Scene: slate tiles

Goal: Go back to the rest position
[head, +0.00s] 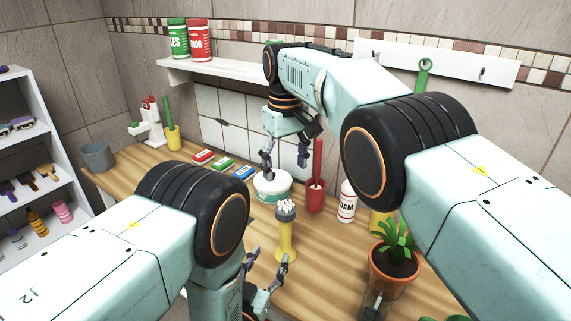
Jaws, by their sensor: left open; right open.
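My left gripper (270,262) is in the lower middle of the head view, open and empty, just below the yellow holder (286,240) with white sticks in its grey top. My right gripper (284,162) is higher up, open, its fingers just above a white tub (272,187) with a green band. I cannot tell whether its fingers touch the tub. My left arm's big black joint hides part of the wooden counter (155,170).
A red cup (315,195), a white foam bottle (346,203) and a potted plant (394,255) stand to the right. Small boxes (222,166) lie behind. A wall shelf (215,70) holds two cans. A shelf unit (40,140) stands at the left.

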